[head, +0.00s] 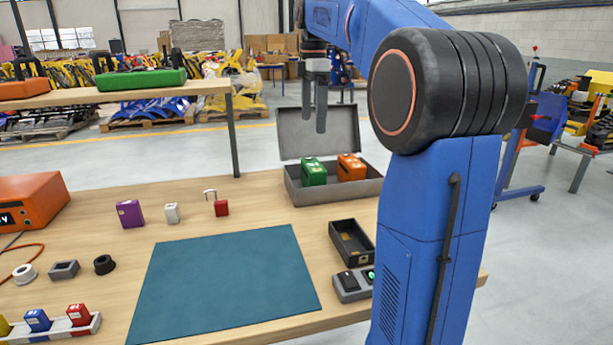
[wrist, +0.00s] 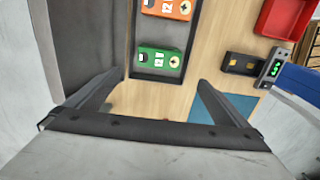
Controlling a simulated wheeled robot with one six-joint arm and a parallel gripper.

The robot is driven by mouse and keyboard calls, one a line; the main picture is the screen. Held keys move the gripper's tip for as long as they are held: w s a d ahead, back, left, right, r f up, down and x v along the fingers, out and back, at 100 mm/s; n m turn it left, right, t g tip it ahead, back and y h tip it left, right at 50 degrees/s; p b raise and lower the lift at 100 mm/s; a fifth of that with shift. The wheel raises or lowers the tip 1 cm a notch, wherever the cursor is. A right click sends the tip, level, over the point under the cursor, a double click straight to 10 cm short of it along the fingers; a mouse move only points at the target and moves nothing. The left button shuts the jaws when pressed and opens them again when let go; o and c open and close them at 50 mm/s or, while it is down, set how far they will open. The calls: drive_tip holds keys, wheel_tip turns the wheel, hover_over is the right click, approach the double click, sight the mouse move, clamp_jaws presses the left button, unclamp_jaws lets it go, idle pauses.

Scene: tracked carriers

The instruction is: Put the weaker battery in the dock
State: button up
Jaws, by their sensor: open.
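A green battery (head: 314,171) and an orange battery (head: 352,167) stand in an open grey case (head: 300,199) at the back right of the table. In the wrist view the green battery (wrist: 160,61) lies just beyond my fingertips, with the orange battery (wrist: 168,9) farther up. A black tray with gold contacts (head: 351,243), perhaps the dock, looks empty; it also shows in the wrist view (wrist: 243,64). Beside it is a grey device with green lights (head: 352,288). My gripper (head: 314,118) is open and empty, raised above the case. I cannot tell which battery is weaker.
The case's raised lid (head: 318,133) stands behind the batteries. A teal mat (head: 228,283) lies bare mid-table. A purple block (head: 130,214), a red padlock (head: 221,207) and a rack of small coloured blocks (head: 62,329) are left. A shelf (head: 115,95) overhangs the back left.

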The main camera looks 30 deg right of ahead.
sight(313, 164)
wheel_tip(313, 164, down, 12)
drive_tip(key=shift+r, duration=0.25)
drive_tip(key=shift+w+d+f, duration=0.1)
drive_tip(key=shift+d+f, duration=0.05)
drive_tip(key=shift+f, duration=2.6)
drive_tip(key=shift+c, duration=0.3)
drive_tip(key=shift+r, duration=0.1)
drive_tip(key=c, duration=1.9)
